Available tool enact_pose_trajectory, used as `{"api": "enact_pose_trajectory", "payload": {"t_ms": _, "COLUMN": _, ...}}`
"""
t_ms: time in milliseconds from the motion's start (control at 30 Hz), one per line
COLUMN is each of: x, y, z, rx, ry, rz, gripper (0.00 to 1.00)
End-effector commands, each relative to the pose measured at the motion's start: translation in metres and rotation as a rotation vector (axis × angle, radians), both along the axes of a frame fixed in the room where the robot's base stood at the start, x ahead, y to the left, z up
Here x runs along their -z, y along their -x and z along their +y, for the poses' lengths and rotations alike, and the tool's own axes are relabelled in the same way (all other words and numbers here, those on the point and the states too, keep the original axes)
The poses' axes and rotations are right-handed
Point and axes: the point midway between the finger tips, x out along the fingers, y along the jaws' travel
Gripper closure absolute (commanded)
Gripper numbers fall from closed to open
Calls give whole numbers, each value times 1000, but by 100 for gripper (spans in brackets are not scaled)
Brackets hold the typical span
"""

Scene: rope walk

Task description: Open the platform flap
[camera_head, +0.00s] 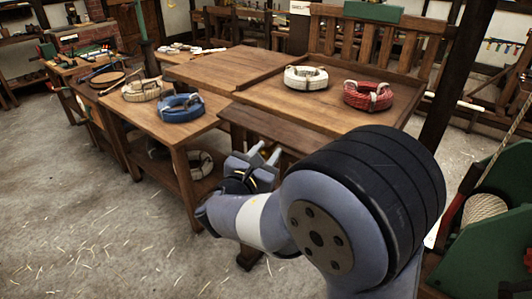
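A wooden platform (335,110) with a slatted back stands in the middle of the view. A flat wooden panel (228,66) lies level at its left side. A lower board (268,126) runs along its front edge. I cannot tell for certain which of these is the flap, and no handle or hinge shows clearly. My gripper (267,151) is in front of the platform, near the lower board. Its two fingers are apart with nothing seen between them. Whether it touches the board cannot be told. My arm hides the platform's front right part.
A white rope coil (306,77) and a red rope coil (368,95) lie on the platform. A bench (202,132) at left holds a blue coil (181,107) and a tan coil (147,89). Green machinery (490,245) stands close at right. The floor at left is clear.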

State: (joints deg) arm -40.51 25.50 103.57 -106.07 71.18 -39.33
Motion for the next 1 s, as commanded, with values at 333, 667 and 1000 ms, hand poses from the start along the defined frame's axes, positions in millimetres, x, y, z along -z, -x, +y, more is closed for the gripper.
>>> {"api": "enact_pose_trajectory", "payload": {"t_ms": 333, "x": 0, "y": 0, "z": 0, "rx": 0, "ry": 0, "rz": 0, "gripper": 96}}
{"api": "enact_pose_trajectory", "payload": {"t_ms": 667, "x": -10, "y": 1, "z": 1, "rx": 0, "ry": -1, "rz": -2, "gripper": 100}}
{"api": "enact_pose_trajectory", "payload": {"t_ms": 1000, "x": -26, "y": 1, "z": 1, "rx": 1, "ry": 0, "rz": -4, "gripper": 100}}
